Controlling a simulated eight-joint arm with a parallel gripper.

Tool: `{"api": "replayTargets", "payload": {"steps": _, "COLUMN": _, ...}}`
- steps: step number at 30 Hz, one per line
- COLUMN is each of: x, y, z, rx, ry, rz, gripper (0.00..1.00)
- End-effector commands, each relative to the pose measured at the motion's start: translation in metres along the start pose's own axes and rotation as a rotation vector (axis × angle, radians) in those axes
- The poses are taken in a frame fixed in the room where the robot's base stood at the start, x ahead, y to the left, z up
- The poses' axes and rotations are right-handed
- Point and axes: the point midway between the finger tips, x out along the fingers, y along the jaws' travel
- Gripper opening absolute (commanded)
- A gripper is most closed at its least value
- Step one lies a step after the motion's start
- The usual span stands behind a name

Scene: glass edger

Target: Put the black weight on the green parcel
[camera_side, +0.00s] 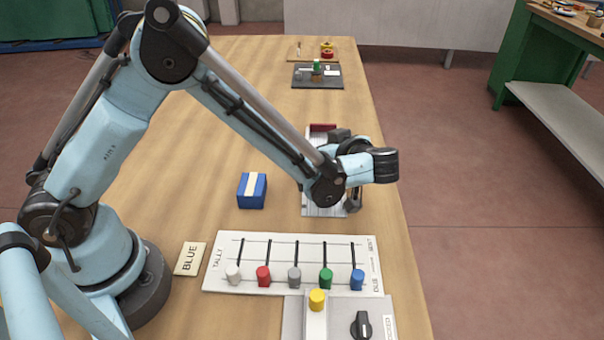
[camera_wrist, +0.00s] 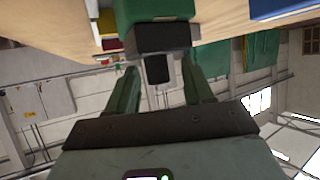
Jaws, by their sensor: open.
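In the wrist view, which is tilted with the table at the top, the green parcel (camera_wrist: 150,9) shows at the upper middle. The black weight (camera_wrist: 165,38) lies against its face that points toward my gripper, and looks to rest on top of it. A narrower dark part of the weight, like a knob, reaches down between my fingers. My gripper (camera_wrist: 160,78) is open, one finger on each side of this part, with gaps showing. In the side view my forearm and wrist hide the parcel, and I cannot make out the weight there.
A blue parcel with a cream band (camera_side: 252,190) stands left of my wrist. Nearer are a BLUE card (camera_side: 190,259), a tally board with coloured sliders (camera_side: 225,255), a yellow knob (camera_side: 317,299) and a black dial (camera_side: 361,325). A dark tray (camera_side: 302,82) lies farther back.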

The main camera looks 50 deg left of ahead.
Motion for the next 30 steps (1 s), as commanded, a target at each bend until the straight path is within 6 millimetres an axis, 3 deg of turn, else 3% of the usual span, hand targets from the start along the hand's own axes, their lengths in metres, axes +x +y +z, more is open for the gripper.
{"api": "replayTargets", "payload": {"steps": 5, "x": -0.014, "y": 0.001, "z": -0.002, "rx": 0.001, "ry": 0.0, "rz": 0.003, "gripper": 0.51}}
{"api": "replayTargets", "payload": {"steps": 15, "x": -0.082, "y": 0.001, "z": -0.002, "rx": 0.002, "ry": -0.001, "rz": 0.004, "gripper": 0.51}}
{"api": "replayTargets", "payload": {"steps": 21, "x": -0.111, "y": 0.0, "z": -0.002, "rx": 0.001, "ry": 0.0, "rz": 0.001, "gripper": 0.51}}
{"api": "replayTargets", "payload": {"steps": 26, "x": -0.119, "y": 0.0, "z": -0.004, "rx": 0.009, "ry": -0.006, "rz": 0.001, "gripper": 0.51}}
{"api": "replayTargets", "payload": {"steps": 30, "x": -0.108, "y": -0.004, "z": -0.018, "rx": 0.102, "ry": -0.07, "rz": 0.008, "gripper": 0.51}}
